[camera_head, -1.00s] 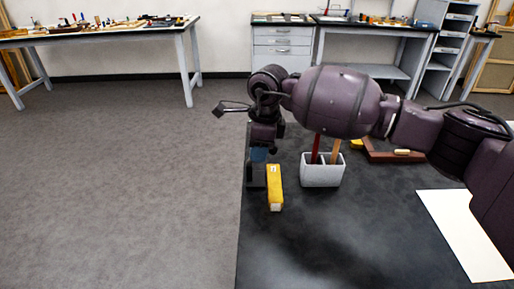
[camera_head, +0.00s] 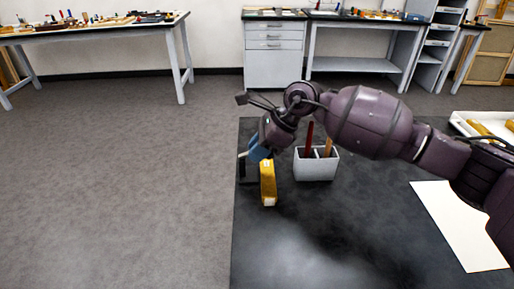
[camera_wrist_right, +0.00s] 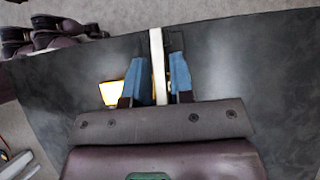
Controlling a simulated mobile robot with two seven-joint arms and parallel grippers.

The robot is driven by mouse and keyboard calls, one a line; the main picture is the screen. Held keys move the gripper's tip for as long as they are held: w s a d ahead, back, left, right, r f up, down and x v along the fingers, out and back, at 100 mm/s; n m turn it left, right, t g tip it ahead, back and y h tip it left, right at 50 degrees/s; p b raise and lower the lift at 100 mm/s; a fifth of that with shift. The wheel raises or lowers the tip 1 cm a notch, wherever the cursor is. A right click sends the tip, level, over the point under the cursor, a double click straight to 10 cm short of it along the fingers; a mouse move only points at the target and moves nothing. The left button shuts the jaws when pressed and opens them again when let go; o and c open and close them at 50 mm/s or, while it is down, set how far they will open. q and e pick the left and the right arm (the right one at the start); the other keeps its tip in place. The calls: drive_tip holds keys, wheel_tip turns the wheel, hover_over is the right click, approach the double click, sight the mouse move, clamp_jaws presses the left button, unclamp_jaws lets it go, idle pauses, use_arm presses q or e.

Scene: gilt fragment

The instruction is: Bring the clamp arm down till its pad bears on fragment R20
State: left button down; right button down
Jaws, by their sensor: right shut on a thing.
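Fragment R20 appears to be the yellow gilt block (camera_head: 268,185) with a pale end, lying near the left edge of the dark table. In the right wrist view a yellow piece (camera_wrist_right: 111,94) shows left of the fingers. My right gripper (camera_head: 254,153), with blue fingers, is just behind and left of the block, tilted. In the right wrist view the gripper (camera_wrist_right: 162,78) is shut on a pale bar (camera_wrist_right: 157,55), apparently the clamp arm. A dark upright part, apparently the clamp (camera_head: 243,172), stands beside the block. The pad and any contact are hidden. My left gripper is out of view.
A grey holder (camera_head: 316,167) with a red and a wooden handle stands right of the block. A white sheet (camera_head: 458,222) lies at the right, and a white tray (camera_head: 463,122) with yellow pieces lies at the far right. The front middle of the table (camera_head: 330,235) is clear.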

drive_tip(key=c, duration=1.2)
unclamp_jaws()
drive_tip(key=shift+o, duration=0.2)
drive_tip(key=shift+r, duration=0.5)
wheel_tip(320, 180, up, 19)
drive_tip(key=p, duration=0.2)
drive_tip(key=shift+c, duration=0.4)
